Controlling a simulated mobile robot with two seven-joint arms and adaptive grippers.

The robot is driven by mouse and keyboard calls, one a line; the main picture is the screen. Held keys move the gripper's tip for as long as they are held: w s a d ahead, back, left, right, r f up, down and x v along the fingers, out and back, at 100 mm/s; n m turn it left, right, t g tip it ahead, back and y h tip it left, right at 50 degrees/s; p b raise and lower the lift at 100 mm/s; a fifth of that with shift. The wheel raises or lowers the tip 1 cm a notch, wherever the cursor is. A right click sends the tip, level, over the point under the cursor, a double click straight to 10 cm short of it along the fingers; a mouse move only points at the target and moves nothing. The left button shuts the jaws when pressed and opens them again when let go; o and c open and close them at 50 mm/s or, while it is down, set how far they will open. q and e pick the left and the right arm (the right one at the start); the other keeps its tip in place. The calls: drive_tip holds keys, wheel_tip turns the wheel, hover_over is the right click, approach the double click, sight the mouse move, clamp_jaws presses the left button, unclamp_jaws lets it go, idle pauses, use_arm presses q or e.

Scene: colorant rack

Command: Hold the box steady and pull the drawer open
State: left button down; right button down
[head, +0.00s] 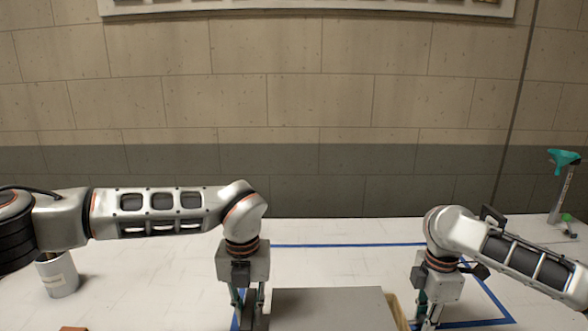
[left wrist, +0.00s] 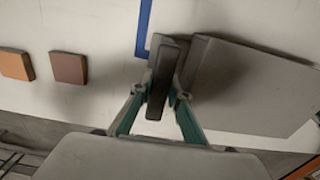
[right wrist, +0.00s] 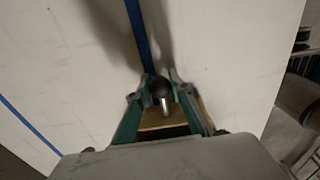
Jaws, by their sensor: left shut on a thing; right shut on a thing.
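The grey box (head: 330,308) sits at the bottom middle of the head view, on the white table, and also shows in the left wrist view (left wrist: 250,85). My left gripper (head: 249,318) is at its left side, shut on a dark upright bar-like handle (left wrist: 163,80). A tan wooden strip of the drawer (head: 397,312) shows at the box's right side, sticking out a little. My right gripper (head: 428,318) is beside it, shut on a dark rounded knob (right wrist: 161,88), with tan wood (right wrist: 163,125) below it in the right wrist view. The drawer's inside is hidden.
Blue tape lines (head: 335,245) mark the white table (head: 340,228). A white can (head: 57,276) stands at the left and a teal-topped stand (head: 560,190) at the far right. Orange (left wrist: 15,64) and brown (left wrist: 68,67) blocks lie left of the box.

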sight(447, 330)
use_arm(q)
drive_tip(key=shift+a, duration=0.1)
use_arm(e)
drive_tip(key=shift+d, duration=0.3)
drive_tip(key=shift+d, duration=2.95)
